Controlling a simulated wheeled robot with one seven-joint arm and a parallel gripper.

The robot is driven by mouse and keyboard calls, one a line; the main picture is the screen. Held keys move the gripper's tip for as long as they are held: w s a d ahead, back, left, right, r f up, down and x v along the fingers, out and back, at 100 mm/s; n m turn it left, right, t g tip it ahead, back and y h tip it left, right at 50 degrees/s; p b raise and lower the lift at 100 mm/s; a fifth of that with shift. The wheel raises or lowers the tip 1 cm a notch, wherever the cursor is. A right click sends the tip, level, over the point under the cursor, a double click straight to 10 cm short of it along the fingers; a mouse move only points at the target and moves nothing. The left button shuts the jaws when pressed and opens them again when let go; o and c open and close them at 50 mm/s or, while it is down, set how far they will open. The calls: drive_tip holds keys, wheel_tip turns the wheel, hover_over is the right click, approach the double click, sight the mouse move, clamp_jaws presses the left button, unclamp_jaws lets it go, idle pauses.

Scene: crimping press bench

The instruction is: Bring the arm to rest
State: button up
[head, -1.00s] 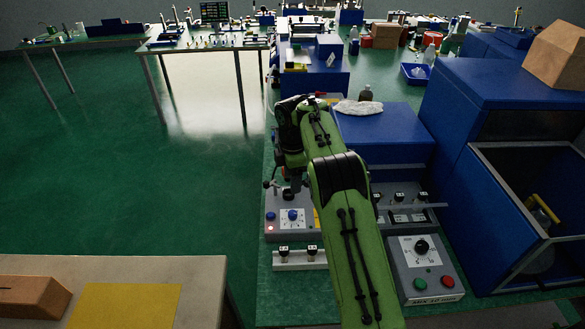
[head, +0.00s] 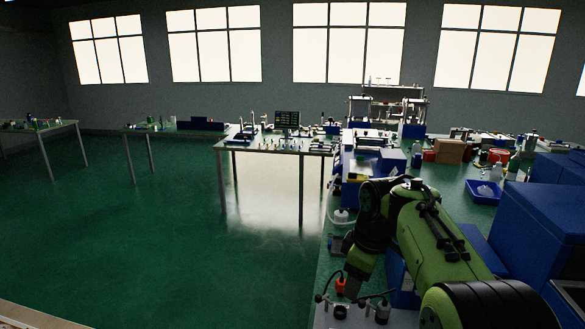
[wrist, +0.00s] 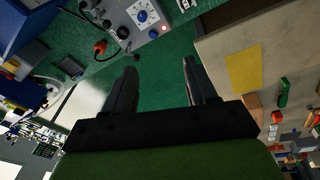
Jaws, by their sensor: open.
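My green arm reaches over the right-hand bench in the head view, bent at the elbow. Its end is not clearly visible there. In the wrist view my gripper (wrist: 160,82) is open, with its two dark fingers apart and nothing between them. Green floor shows between and beyond the fingers. The grey control box (wrist: 140,15) with a blue knob lies beyond the fingertips, apart from them.
The green bench (head: 330,262) under my arm holds a blue press housing (head: 540,225) at right and a blue tray (head: 483,192). A beige table with a yellow sheet (wrist: 243,68) shows in the wrist view. Open green floor (head: 150,240) lies left.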

drive_tip(key=s+r+m+t, duration=0.1)
drive_tip(key=s+r+m, duration=0.15)
drive_tip(key=s, duration=0.45)
drive_tip(key=s+r+m+t, duration=0.1)
drive_tip(key=s+r+m, duration=0.15)
drive_tip(key=s, duration=0.45)
drive_tip(key=s+f+m, duration=0.3)
drive_tip(key=s, duration=0.4)
drive_tip(key=s+d+f+m+t, duration=0.1)
drive_tip(key=s+f+m, duration=0.2)
drive_tip(key=s, duration=0.4)
drive_tip(key=shift+d+f+m+t+h, duration=0.2)
drive_tip(key=shift+m+t+h, duration=0.1)
drive_tip(key=shift+h, duration=0.1)
